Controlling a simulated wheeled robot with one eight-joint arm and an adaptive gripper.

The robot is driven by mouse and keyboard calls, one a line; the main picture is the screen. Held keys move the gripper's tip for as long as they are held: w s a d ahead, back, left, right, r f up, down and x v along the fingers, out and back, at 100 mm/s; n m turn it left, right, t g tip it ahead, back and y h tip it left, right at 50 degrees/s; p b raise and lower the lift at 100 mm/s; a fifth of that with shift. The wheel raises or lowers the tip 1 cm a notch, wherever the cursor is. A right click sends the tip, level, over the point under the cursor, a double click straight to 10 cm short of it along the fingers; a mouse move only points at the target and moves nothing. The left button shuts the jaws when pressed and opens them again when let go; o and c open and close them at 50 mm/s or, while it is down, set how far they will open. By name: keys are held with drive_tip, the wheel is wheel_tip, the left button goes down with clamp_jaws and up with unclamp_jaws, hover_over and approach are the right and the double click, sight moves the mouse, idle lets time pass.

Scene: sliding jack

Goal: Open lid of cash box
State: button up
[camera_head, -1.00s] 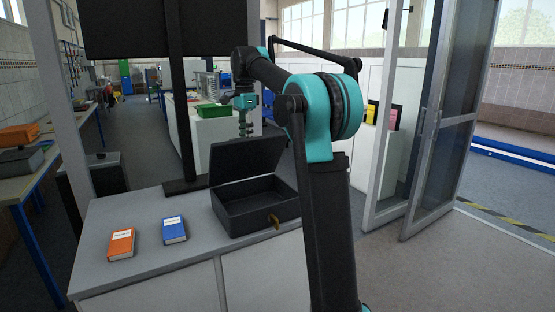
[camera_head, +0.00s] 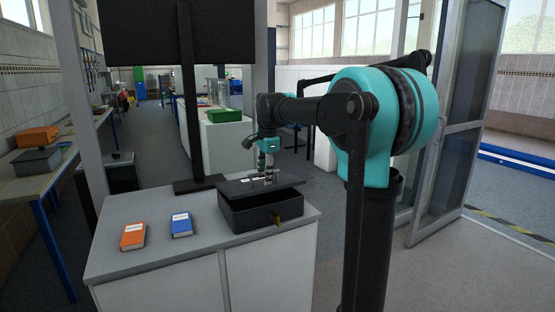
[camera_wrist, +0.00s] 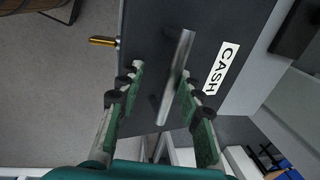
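The dark cash box (camera_head: 262,211) stands on the grey counter, with its lid (camera_head: 288,183) lowered over it and seemingly slightly ajar. In the wrist view the lid (camera_wrist: 150,25) is dark, with a white CASH label (camera_wrist: 222,69) and a metal bar handle (camera_wrist: 175,75). A gold key (camera_head: 276,219) sticks out of the box front; it also shows in the wrist view (camera_wrist: 103,41). My gripper (camera_head: 268,176) is over the lid. In the wrist view its green fingers (camera_wrist: 161,72) are apart on either side of the handle, the right one nearer; contact cannot be told.
An orange book (camera_head: 133,237) and a blue book (camera_head: 181,225) lie on the counter (camera_head: 205,249) left of the box. The front counter edge is clear.

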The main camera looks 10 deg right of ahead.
drive_tip(key=shift+s+d+f+t, duration=0.1)
drive_tip(key=shift+s+f+t, duration=0.35)
drive_tip(key=shift+f, duration=0.35)
drive_tip(key=d+v, duration=0.1)
drive_tip(key=v, duration=1.6)
wheel_tip(320, 180, down, 7)
drive_tip(key=s+d+n, duration=0.1)
drive_tip(key=n, duration=0.1)
drive_tip(key=shift+n, duration=0.3)
drive_tip(key=shift+r, duration=0.2)
